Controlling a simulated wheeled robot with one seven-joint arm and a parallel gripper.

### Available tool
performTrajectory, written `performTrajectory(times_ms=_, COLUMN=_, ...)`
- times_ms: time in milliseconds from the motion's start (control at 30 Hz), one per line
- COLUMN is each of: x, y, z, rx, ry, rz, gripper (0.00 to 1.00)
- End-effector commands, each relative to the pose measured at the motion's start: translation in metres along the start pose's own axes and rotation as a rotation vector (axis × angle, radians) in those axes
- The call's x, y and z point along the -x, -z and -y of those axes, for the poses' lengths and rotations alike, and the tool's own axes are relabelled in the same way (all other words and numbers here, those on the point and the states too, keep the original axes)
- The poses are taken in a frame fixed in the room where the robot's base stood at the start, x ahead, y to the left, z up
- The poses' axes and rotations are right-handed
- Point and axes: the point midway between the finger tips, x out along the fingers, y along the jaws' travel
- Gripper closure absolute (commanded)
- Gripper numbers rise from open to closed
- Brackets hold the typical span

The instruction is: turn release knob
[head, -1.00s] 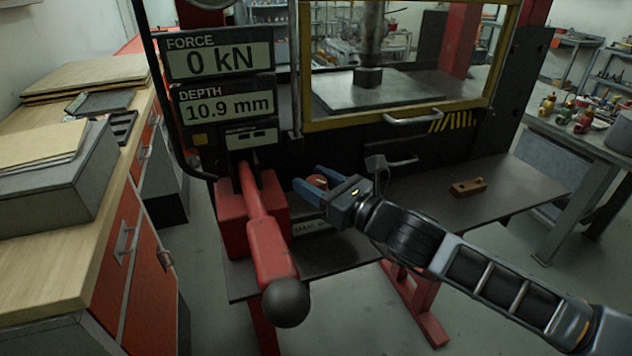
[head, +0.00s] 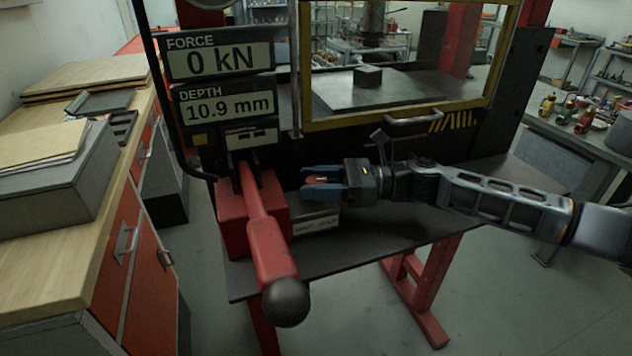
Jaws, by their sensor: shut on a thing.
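The release knob (head: 321,180) is a small reddish-copper piece low on the front of the press, right of the red lever's base. My gripper (head: 318,180) reaches it from the right. Its two blue fingers are shut on the knob, one above and one below. The fingers and gripper body hide most of the knob. Behind the yellow-framed window, the press ram (head: 375,20) is raised clear of a dark block (head: 368,76) on the press bed.
A red lever (head: 262,225) with a black ball end juts forward left of my gripper. The displays (head: 222,85) read 0 kN and 10.9 mm. A labelled box (head: 316,224) sits below the gripper. A wooden bench (head: 95,190) stands at left.

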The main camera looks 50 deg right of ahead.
Motion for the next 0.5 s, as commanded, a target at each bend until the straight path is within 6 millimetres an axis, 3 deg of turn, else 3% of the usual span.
performTrajectory(times_ms=500, x=0.0006, y=0.0024, z=0.0003, rx=0.000, ry=-0.161, rz=-0.002, gripper=0.81)
